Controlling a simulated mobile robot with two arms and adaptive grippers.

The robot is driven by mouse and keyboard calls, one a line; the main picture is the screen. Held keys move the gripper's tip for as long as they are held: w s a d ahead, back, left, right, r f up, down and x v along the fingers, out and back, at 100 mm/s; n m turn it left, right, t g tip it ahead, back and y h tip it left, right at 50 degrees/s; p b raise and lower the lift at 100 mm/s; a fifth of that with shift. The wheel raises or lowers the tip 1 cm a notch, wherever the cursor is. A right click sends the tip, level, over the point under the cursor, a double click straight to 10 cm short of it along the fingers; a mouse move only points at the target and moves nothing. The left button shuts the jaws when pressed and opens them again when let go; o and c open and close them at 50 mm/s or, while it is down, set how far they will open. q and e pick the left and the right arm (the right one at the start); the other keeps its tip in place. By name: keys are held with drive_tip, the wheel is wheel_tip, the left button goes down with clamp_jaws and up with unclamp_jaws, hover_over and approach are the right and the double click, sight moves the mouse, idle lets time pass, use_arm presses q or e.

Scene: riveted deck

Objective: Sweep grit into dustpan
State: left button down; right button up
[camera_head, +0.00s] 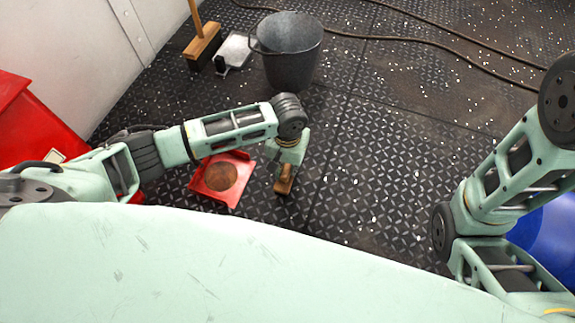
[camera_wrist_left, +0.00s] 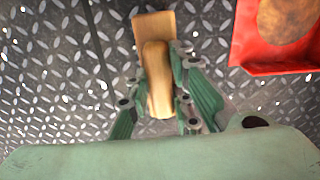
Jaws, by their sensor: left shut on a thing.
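My left gripper (camera_head: 286,173) is shut on a wooden-handled hand brush (camera_head: 284,187) low over the deck. In the left wrist view the fingers (camera_wrist_left: 160,82) close on both sides of the brush's light wooden handle (camera_wrist_left: 157,62); its bristles are hidden. A red dustpan (camera_head: 239,162) lies on the deck just left of the brush, partly behind my left forearm. A round brown patch shows in it; I cannot tell whether it is grit or a stain. The dustpan also shows in the left wrist view (camera_wrist_left: 247,40). Pale grit (camera_head: 374,205) is scattered over the dark deck. My right gripper is out of view.
A dark bucket (camera_head: 291,60) stands at the back, with a grey-white pan (camera_head: 235,50) and an upright broom (camera_head: 203,43) beside it. A hose (camera_head: 420,83) crosses the back. A red box (camera_head: 40,130) stands left; a blue object (camera_head: 548,235) is right.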

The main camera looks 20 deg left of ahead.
use_arm(q)
drive_tip(key=shift+f, duration=1.05)
idle(0.4)
